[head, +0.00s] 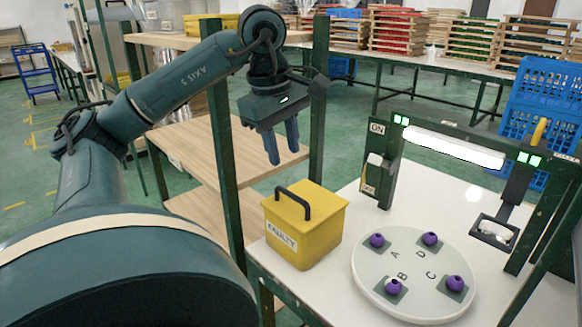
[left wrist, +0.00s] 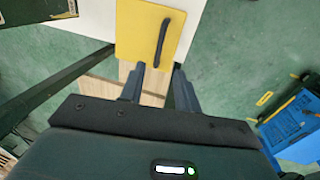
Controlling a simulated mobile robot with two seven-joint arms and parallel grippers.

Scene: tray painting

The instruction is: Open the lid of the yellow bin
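The yellow bin (head: 303,226) stands at the left end of the white table, with a "FAULTY" label on its front. Its lid (head: 305,198) lies flat on top and is shut, with a black handle (head: 294,200) arching over it. My left gripper (head: 283,152) is above and behind the bin, pointing down, empty and apart from the handle. Its two fingers are spread. In the left wrist view the lid (left wrist: 144,35) and handle (left wrist: 162,40) show just beyond the open fingertips (left wrist: 158,72). My right gripper is not in view.
A round white tray (head: 372,291) with several purple knobbed pieces on lettered spots sits right of the bin. A green frame with a lit white bar (head: 455,148) stands behind it. A dark green post (head: 224,150) and wooden shelves (head: 205,190) are left of the bin.

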